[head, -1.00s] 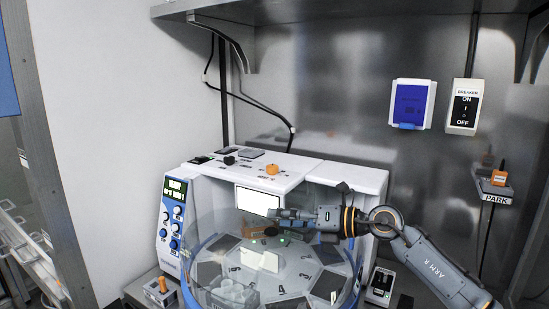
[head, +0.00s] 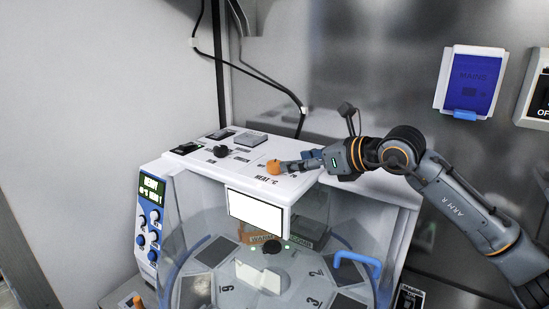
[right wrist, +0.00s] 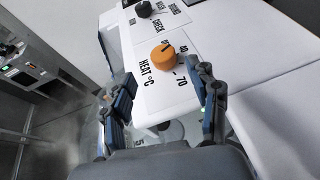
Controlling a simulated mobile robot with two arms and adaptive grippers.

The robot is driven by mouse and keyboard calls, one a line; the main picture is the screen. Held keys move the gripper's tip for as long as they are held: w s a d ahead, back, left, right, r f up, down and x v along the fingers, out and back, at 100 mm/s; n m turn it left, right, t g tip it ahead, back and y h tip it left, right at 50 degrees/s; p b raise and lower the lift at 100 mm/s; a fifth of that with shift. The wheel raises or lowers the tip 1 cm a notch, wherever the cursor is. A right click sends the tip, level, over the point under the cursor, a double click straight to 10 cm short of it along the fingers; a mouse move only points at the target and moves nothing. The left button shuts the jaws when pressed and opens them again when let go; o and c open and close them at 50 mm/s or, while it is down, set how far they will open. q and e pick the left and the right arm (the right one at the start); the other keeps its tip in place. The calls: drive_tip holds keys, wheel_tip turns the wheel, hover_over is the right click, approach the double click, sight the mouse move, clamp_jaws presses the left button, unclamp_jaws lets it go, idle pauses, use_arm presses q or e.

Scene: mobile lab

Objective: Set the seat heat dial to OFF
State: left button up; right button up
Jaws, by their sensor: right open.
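The seat heat dial (head: 274,167) is an orange knob on the white top panel of the machine, with a "HEAT °C" label beside it. In the right wrist view the dial (right wrist: 163,57) has the marks 40 and 70 on its right, and a partly readable mark above it. I cannot tell exactly which mark it points at. My right gripper (head: 290,165) is open beside the dial in the head view. In the right wrist view its fingers (right wrist: 163,74) are spread to either side of the dial, apart from it. My left gripper is not in view.
A black knob (right wrist: 144,9) marked "CHECK" sits near the dial. A white screen (head: 256,215) hangs at the panel's front, above a clear-covered carousel. A blue-knobbed control panel (head: 150,225) is at the left. A blue-fronted box (head: 470,82) is on the back wall.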

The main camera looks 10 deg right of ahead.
sight(274, 162)
drive_tip(key=p+x, duration=0.2)
drive_tip(key=x, duration=0.6)
drive_tip(key=shift+d, duration=0.2)
drive_tip(key=shift+w+a+f, duration=0.15)
drive_tip(key=shift+w+a, duration=0.05)
drive_tip(key=shift+w, duration=0.1)
drive_tip(key=shift+w+f, duration=0.15)
drive_tip(key=c, duration=1.2)
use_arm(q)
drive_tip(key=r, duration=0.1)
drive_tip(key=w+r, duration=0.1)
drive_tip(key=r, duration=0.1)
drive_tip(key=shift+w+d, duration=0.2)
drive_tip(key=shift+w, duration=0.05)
